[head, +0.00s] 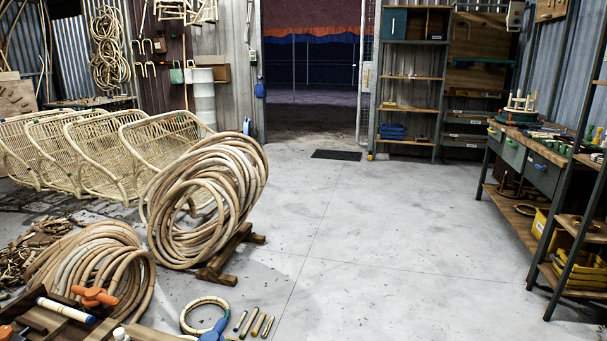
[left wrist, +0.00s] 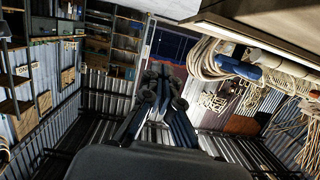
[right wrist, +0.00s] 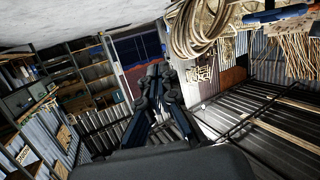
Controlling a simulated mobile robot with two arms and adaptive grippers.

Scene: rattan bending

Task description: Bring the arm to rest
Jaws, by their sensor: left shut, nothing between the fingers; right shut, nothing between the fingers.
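My left gripper (left wrist: 160,78) shows in the left wrist view with its dark fingers together and nothing between them. My right gripper (right wrist: 157,75) shows in the right wrist view, also with its fingers together and empty. Both wrist views are strongly tilted, with the room's shelves on the left and rattan coils at the upper right. Both grippers are in free air and touch nothing visible. Neither gripper nor arm shows in the head view.
At the head view's lower left are an orange clamp (head: 94,297), a bound rattan ring (head: 190,319) and several short sticks (head: 254,322). Large rattan coils (head: 205,200) stand beyond, with chair frames (head: 100,150) behind. A workbench (head: 540,150) is at right. The middle floor is clear.

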